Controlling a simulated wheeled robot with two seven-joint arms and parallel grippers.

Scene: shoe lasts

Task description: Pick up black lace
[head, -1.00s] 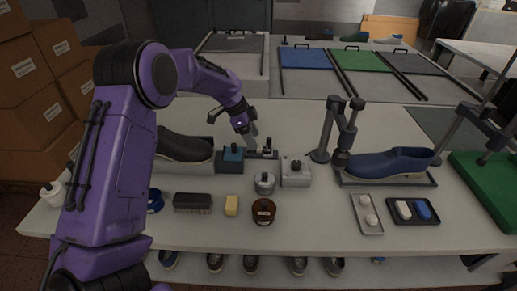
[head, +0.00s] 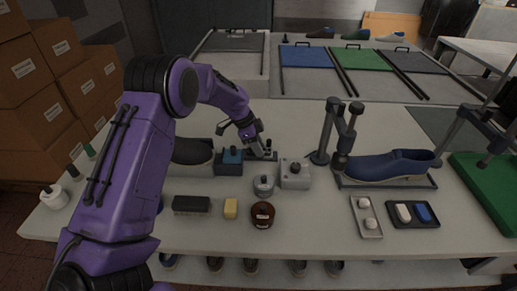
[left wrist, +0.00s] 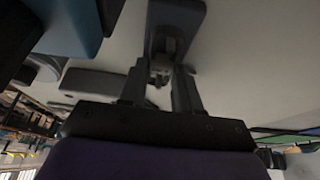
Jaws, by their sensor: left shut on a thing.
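My left gripper (head: 257,149) is down at a low dark holder (head: 274,156) in the middle of the table in the head view. In the left wrist view its two fingers (left wrist: 160,85) are shut on a small piece, taken to be the black lace (left wrist: 160,66); it is small and dim, so its shape is hard to tell. The holder also shows in the left wrist view (left wrist: 175,18), just beyond the fingertips. In the head view the fingers largely hide the piece. My right gripper is not in view.
A dark shoe (head: 192,151) is left, a blue shoe (head: 390,165) right. The table behind the gripper is clear.

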